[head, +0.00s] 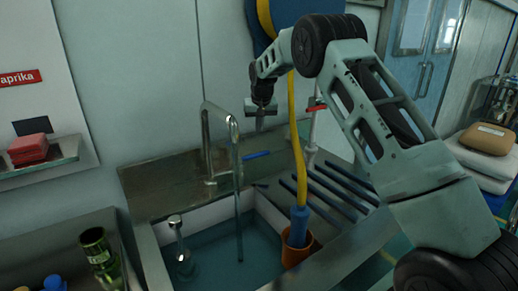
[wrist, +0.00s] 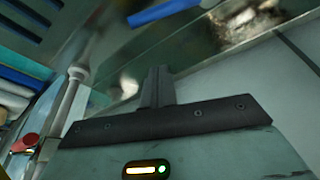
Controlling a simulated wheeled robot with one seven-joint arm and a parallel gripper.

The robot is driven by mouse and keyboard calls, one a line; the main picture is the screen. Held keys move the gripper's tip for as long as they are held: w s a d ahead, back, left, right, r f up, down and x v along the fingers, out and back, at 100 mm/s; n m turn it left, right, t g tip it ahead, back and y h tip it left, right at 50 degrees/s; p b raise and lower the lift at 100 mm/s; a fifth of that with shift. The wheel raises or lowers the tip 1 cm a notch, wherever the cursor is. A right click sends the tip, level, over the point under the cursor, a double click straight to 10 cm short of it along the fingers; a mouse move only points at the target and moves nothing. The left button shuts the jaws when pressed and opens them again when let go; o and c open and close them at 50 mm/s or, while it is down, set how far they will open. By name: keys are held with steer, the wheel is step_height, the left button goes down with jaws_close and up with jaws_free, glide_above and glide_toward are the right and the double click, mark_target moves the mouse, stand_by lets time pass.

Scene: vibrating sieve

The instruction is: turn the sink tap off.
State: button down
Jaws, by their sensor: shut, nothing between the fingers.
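The sink tap (head: 207,145) is a silver, arched spout behind the basin. A thin line, which looks like running water (head: 239,215), drops from its mouth into the sink. Its blue lever (head: 257,155) points right from the base of the tap; a blue bar, apparently this lever, shows at the top of the wrist view (wrist: 158,12). My gripper (head: 263,106) hangs above the lever and near the back wall, apart from it. Its fingers also show in the wrist view (wrist: 157,82), closed together and empty.
A yellow hose with a blue nozzle (head: 300,225) stands in an orange cup (head: 296,250) right of the basin. A red handle (head: 317,107) on a white pipe is close right of my gripper. Blue drain bars (head: 325,190) lie at right. A bottle (head: 97,250) stands at left.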

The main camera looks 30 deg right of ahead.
mark_target(252, 156)
steer(key=p+x, duration=0.2)
steer(key=x, duration=0.8)
steer(key=shift+p, duration=0.35)
steer(key=shift+s+a+r+p, duration=0.15)
steer(key=shift+s+p, duration=0.05)
steer(key=shift+s, duration=0.2)
steer(key=shift+s+a+r+p, duration=0.1)
steer(key=shift+s+r+p, duration=0.05)
steer(key=shift+s, duration=0.25)
steer(key=shift+s+a+p, duration=0.2)
steer(key=shift+s, duration=0.35)
steer(key=shift+s+a+p, duration=0.2)
steer(key=shift+s, duration=0.35)
